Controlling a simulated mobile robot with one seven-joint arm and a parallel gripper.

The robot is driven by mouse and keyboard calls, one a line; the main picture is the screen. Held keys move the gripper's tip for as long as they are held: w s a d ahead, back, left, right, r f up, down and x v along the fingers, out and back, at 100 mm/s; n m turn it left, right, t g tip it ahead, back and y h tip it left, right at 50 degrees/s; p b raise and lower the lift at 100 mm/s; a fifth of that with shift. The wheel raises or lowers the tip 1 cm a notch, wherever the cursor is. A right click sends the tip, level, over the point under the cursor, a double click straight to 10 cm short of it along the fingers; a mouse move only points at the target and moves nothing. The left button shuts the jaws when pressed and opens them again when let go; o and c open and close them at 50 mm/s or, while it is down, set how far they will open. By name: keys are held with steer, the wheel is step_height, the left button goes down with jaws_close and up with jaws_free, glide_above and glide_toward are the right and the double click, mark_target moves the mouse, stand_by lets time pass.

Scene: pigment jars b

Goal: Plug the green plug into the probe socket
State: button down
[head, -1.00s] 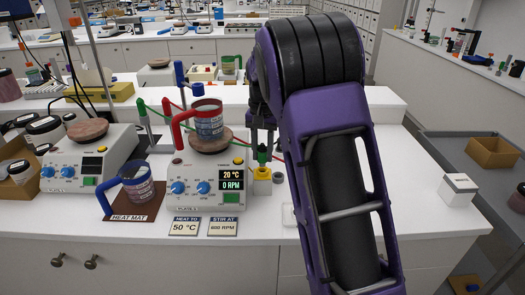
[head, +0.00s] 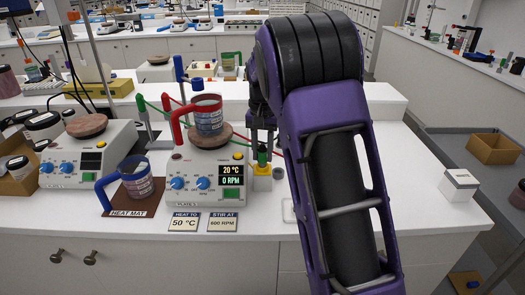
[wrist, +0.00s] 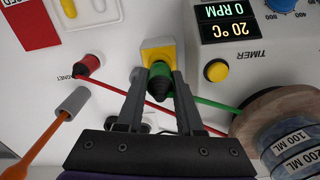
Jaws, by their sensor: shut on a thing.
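The green plug (wrist: 160,72) is between the fingertips of my gripper (wrist: 159,80) in the wrist view, with a dark rear end toward the palm. My gripper is shut on it. The plug's front end is at the yellow probe socket (wrist: 151,48), lined up with it; how deep it sits is hidden. In the head view my gripper (head: 263,145) points down, with the green plug (head: 262,158) just above or in the yellow socket (head: 262,171), at the right side of the hot plate (head: 205,188). A green cable (wrist: 215,106) crosses behind the right finger.
A beaker with a red handle (head: 208,122) stands on the hot plate's round top. A red plug (wrist: 88,65) and an orange rod with a grey end (wrist: 72,99) lie left of my gripper. A blue-handled mug (head: 137,187) stands on the heat mat. Bench to the right is mostly clear.

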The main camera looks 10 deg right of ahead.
mark_target(262, 147)
steer(key=shift+f, duration=0.5)
steer(key=shift+c, duration=2.3)
jaws_free()
steer(key=shift+r, duration=0.15)
step_height(262, 147, up, 17)
steer(key=p, duration=0.2)
steer(key=shift+r, duration=0.1)
